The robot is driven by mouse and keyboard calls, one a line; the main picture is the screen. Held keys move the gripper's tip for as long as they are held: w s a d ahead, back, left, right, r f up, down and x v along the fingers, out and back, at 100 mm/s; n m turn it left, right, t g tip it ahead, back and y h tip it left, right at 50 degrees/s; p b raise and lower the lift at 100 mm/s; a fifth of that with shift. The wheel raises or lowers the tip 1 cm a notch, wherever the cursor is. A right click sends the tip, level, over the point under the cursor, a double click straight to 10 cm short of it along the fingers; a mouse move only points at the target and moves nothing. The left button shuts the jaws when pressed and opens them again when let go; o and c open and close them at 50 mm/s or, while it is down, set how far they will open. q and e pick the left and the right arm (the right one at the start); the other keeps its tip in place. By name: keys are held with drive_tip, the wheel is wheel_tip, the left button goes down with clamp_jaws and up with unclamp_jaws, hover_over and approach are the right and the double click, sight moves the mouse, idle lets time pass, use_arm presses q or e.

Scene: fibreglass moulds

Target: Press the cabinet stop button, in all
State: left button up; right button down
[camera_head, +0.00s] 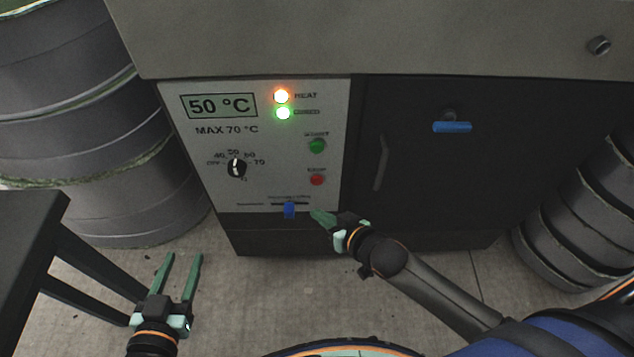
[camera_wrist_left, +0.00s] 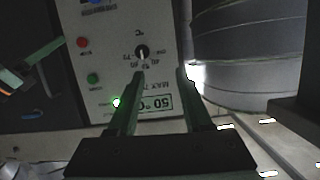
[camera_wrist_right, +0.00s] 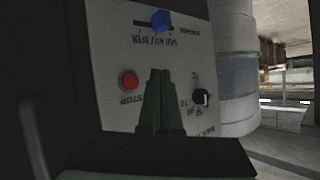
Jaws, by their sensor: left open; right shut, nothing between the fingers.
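The cabinet's pale control panel (camera_head: 260,150) carries a red stop button (camera_head: 317,180), low on its right side under a green start button (camera_head: 317,146). The red button also shows in the right wrist view (camera_wrist_right: 128,80) and in the left wrist view (camera_wrist_left: 83,42). My right gripper (camera_head: 316,216) is shut and empty, just below the stop button. In the right wrist view its fingertips (camera_wrist_right: 158,72) are right beside the red button; contact cannot be told. My left gripper (camera_head: 185,258) is open and empty, low in front of the cabinet at the left.
The panel also has a dial (camera_head: 236,168), a blue slider (camera_head: 289,210), a 50 °C display (camera_head: 218,105) and lit orange and green lamps. A dark door (camera_head: 430,170) is to the right. Drums (camera_head: 70,110) and a dark table (camera_head: 30,260) stand left; more drums (camera_head: 575,220) right.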

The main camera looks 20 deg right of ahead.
sight(312, 184)
use_arm(q)
wheel_tip(312, 184, up, 10)
drive_tip(key=w+m+t+h+b, duration=0.1)
drive_tip(key=t, duration=0.3)
drive_tip(key=shift+w+d+m+h, duration=0.2)
drive_tip(key=shift+w+m+h, duration=0.1)
use_arm(e)
drive_tip(key=shift+w+d, duration=0.25)
drive_tip(key=shift+w, duration=0.7)
drive_tip(key=shift+w+d, duration=0.3)
drive_tip(key=shift+w, duration=0.65)
drive_tip(key=shift+w+d, duration=0.25)
drive_tip(key=shift+w, duration=0.7)
drive_tip(key=shift+w, duration=0.1)
use_arm(q)
drive_tip(key=shift+r, duration=0.1)
use_arm(e)
drive_tip(key=shift+w+d, duration=0.15)
drive_tip(key=shift+w, duration=0.15)
